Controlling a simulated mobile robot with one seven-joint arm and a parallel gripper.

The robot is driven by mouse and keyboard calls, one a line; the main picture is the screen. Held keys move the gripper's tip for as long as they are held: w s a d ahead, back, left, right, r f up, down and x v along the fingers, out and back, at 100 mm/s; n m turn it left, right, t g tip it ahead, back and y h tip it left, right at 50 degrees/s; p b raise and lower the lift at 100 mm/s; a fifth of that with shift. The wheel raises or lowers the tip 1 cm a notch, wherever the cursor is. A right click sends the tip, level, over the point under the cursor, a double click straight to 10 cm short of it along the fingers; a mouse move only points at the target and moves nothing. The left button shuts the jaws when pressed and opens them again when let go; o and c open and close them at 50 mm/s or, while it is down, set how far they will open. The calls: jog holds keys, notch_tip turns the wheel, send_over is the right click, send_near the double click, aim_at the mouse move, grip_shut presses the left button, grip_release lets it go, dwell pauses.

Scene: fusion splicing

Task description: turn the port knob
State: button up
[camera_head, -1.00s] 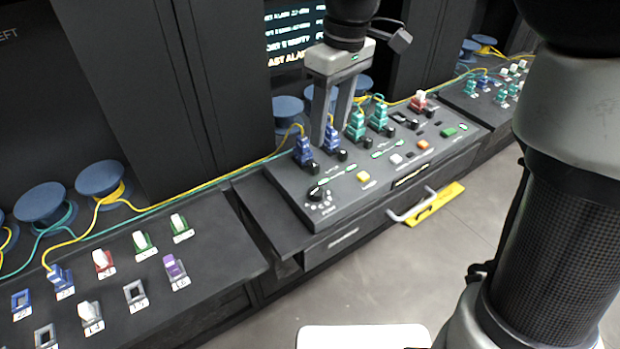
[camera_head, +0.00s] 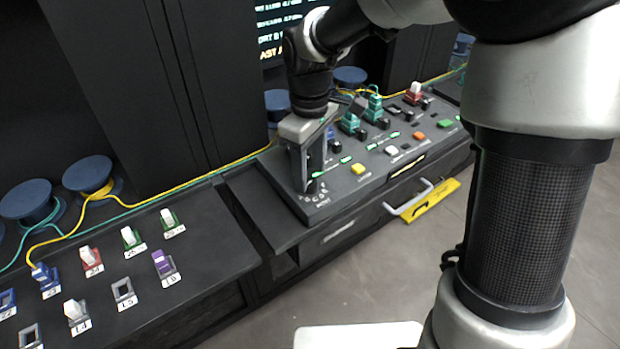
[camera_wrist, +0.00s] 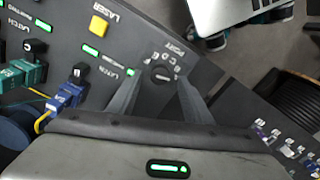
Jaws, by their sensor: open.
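The port knob is a round black dial with lettered positions around it on the sloped dark console. In the wrist view the port knob (camera_wrist: 161,74) lies just beyond and between the two fingertips of my gripper (camera_wrist: 158,88). The fingers are apart, one on each side of it, and I cannot tell whether they touch it. In the head view my gripper (camera_head: 308,186) points down at the console's near left corner, and its fingers mostly hide the knob. The "PORT" lettering shows just below the fingertips.
A yellow laser button (camera_head: 357,169) and a black latch knob (camera_head: 335,146) sit close to the gripper. Blue and teal connectors (camera_head: 350,122) stand farther along the console. A drawer handle (camera_head: 408,203) juts from the front. A side shelf (camera_head: 190,255) holds several connectors.

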jog(key=shift+f, duration=1.05)
jog(key=c, duration=1.1)
jog(key=shift+r+n+p, duration=0.15)
jog(key=shift+n+p, duration=0.95)
jog(key=shift+n, duration=0.1)
jog(key=shift+n+p, duration=1.25)
jog(key=shift+n, duration=0.45)
